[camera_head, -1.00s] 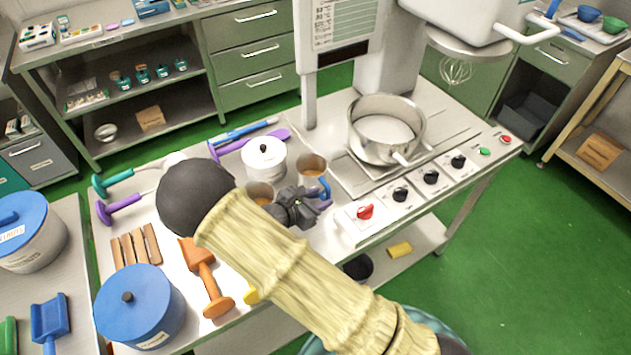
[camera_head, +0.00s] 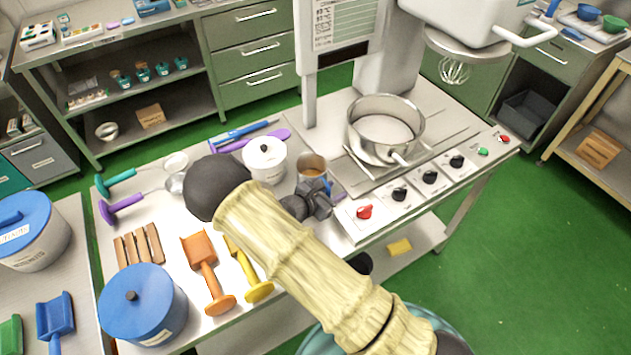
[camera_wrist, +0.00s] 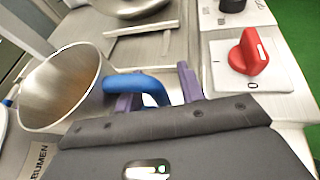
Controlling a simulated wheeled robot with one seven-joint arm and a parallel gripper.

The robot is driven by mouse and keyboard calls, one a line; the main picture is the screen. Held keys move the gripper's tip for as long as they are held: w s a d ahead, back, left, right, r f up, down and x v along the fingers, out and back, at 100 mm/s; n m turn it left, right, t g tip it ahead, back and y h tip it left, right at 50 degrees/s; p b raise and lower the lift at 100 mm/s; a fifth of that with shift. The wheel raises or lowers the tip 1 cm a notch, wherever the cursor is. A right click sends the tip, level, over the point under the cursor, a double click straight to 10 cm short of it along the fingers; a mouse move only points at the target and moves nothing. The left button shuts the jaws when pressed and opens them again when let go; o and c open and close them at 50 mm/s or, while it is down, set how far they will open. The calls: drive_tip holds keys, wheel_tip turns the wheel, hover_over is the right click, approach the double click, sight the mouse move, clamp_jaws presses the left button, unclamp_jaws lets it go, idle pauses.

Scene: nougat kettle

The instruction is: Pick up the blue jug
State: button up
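The blue jug is a metal jug with a blue handle. In the head view the blue jug (camera_head: 311,166) stands upright on the steel table beside the white lidded pot. In the wrist view its open rim and wall (camera_wrist: 88,108) are at the left, with the blue handle pointing right. My gripper (camera_head: 325,190) is at the handle's side of the jug. In the wrist view the purple fingers of my gripper (camera_wrist: 160,86) are apart, with the handle reaching between them. A gap shows between the handle and the right finger. The dark gripper body hides the lower handle.
A red knob (camera_wrist: 249,53) is close on the right of my gripper. The white lidded pot (camera_head: 264,160) is left of the jug. A steel pan (camera_head: 385,122) stands behind on the hob. Orange (camera_head: 203,262) and yellow scoops lie at the front.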

drive_tip(key=shift+c, duration=0.2)
clamp_jaws()
drive_tip(key=shift+r, duration=0.15)
wheel_tip(320, 180, up, 10)
drive_tip(key=b, duration=0.1)
drive_tip(key=shift+b, duration=0.35)
idle(0.5)
